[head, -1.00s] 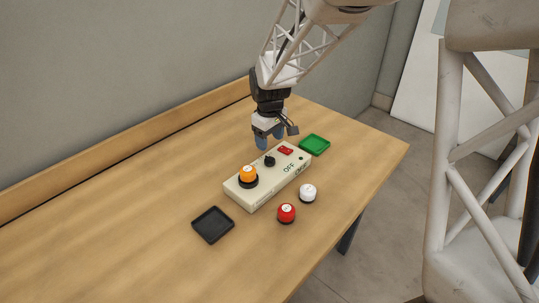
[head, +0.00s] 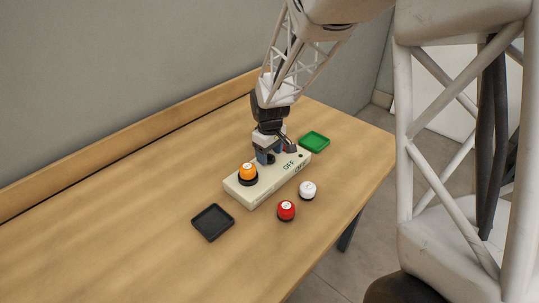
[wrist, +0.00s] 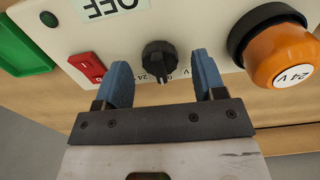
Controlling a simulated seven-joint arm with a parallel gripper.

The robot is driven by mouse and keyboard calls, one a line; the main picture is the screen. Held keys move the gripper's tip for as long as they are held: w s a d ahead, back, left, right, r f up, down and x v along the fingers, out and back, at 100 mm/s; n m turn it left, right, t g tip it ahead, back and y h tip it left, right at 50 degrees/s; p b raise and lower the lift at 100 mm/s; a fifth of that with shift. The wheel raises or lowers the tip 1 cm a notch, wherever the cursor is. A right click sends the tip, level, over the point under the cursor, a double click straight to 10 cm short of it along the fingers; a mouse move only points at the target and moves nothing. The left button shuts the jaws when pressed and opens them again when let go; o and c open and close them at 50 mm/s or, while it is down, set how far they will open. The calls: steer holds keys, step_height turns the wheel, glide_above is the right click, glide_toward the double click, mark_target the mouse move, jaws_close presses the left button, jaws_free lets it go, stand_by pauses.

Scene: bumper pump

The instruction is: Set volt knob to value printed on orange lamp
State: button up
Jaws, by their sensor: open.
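The black volt knob (wrist: 160,58) sits on the face of the cream control box (head: 240,192). In the wrist view its pointer end faces the printed scale, where a "0" and a "24" show in part. The orange lamp (wrist: 281,56) is seated in a black socket on the box, and its white label reads "24 V"; it also shows in the head view (head: 247,172). My gripper (wrist: 164,78) is open, with one blue finger on each side of the knob and gaps between. In the head view my gripper (head: 270,158) hides the knob.
A red rocker switch (wrist: 87,67) and an "OFF" display (wrist: 113,6) are on the box. A green tray (head: 314,141) is behind it, a black tray (head: 212,222) in front. A white lamp (head: 307,190) and a red lamp (head: 286,210) stand to the right.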

steer(key=shift+f, duration=0.5)
steer(key=c, duration=0.9)
steer(key=shift+c, duration=0.2)
